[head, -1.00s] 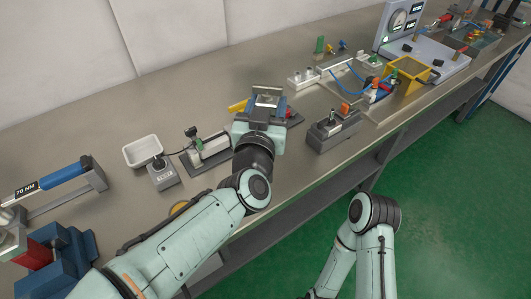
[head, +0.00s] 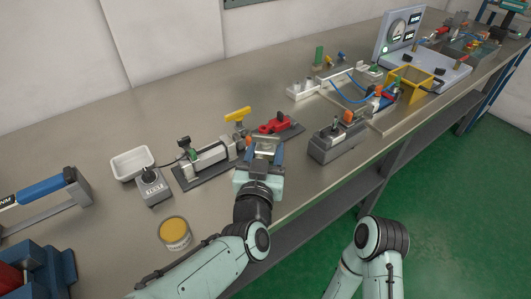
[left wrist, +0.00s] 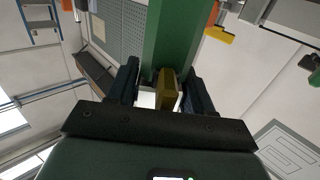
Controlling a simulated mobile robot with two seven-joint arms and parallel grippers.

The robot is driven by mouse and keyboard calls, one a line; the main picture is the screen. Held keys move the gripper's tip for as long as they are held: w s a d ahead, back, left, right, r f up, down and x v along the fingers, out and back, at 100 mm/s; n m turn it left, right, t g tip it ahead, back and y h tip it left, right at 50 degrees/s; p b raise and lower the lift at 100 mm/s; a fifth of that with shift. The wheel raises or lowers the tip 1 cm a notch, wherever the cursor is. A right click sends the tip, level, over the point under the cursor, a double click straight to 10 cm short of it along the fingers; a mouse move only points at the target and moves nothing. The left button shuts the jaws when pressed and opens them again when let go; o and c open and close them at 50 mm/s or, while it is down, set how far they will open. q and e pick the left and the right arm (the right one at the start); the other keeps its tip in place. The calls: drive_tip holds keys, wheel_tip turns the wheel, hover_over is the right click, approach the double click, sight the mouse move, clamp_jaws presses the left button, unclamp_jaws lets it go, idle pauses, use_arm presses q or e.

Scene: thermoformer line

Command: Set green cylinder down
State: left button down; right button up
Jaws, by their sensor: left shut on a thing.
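My left gripper (head: 265,147) is over the front part of the bench, beside the clamp fixture. In the left wrist view its two dark fingers (left wrist: 165,90) are shut on a long green body, which I take as the green cylinder (left wrist: 172,35). A brass-coloured piece (left wrist: 168,90) shows between the fingers at its near end. In the head view the gripper hides the held cylinder. I cannot tell whether its far end touches anything. My right gripper is out of view; only part of that arm shows.
A clamp fixture (head: 205,160) and a red tool (head: 277,124) lie near the left gripper. A grey block fixture (head: 335,140) is to the right. A yellow-topped can (head: 174,233), a white tray (head: 131,162) and another green upright piece (head: 319,56) stand on the bench (head: 110,215).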

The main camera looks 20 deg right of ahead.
use_arm(q)
drive_tip(key=shift+c, duration=2.2)
unclamp_jaws()
drive_tip(key=shift+f, duration=0.1)
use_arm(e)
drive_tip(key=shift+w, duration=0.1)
use_arm(q)
drive_tip(key=shift+r, duration=0.2)
drive_tip(key=p+v, duration=0.2)
drive_tip(key=v, duration=1)
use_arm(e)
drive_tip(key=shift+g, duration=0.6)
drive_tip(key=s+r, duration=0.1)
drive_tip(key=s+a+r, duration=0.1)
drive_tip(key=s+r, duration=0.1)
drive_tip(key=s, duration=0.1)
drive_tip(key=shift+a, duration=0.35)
